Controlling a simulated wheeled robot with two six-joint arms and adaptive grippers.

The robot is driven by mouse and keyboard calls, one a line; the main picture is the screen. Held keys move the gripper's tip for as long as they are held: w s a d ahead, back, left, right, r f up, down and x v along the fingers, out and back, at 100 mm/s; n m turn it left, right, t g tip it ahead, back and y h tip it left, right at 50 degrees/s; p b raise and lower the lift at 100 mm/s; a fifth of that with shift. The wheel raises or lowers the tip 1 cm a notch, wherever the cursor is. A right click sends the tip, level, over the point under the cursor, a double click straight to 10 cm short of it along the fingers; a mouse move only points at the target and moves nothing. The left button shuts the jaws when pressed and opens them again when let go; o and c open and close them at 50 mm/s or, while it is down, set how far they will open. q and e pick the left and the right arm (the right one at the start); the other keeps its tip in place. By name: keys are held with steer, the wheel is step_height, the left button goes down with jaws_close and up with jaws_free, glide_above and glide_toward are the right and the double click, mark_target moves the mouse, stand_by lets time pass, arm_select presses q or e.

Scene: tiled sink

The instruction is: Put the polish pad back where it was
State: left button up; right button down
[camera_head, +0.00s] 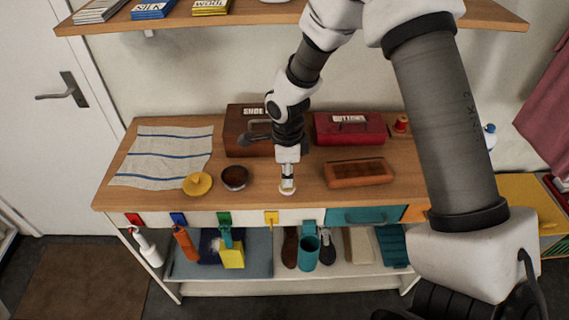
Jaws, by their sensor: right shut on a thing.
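The polish pad (287,191), a small pale round piece, shows at the tip of my right gripper (287,184), over the front middle of the wooden worktop (250,200). My right gripper points down and is shut on the pad. The pad is low, at or just above the worktop; I cannot tell if it touches. A dark round tin or dish (234,178) stands to the left of it, with a yellow round lid-like piece (197,184) beyond. My left gripper is not in view.
A brown box (240,145) stands behind my gripper, partly hidden. A striped cloth (160,157) covers the left end. Several coloured tags and hanging items line the front edge.

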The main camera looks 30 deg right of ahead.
steer(key=w+d, duration=0.1)
steer(key=w+d+p, duration=0.1)
steer(key=w, duration=0.1)
steer(key=w+d, duration=0.1)
steer(key=w, duration=0.1)
steer(key=shift+w+d+f, duration=0.1)
steer(key=shift+d+f, duration=0.05)
steer(key=shift+f, duration=0.15)
step_height(320, 180, down, 3)
steer(key=shift+f+p, duration=0.1)
steer(key=shift+p, duration=0.9)
steer(key=shift+f, duration=0.25)
steer(key=shift+f, duration=0.1)
steer(key=c, duration=0.9)
jaws_free()
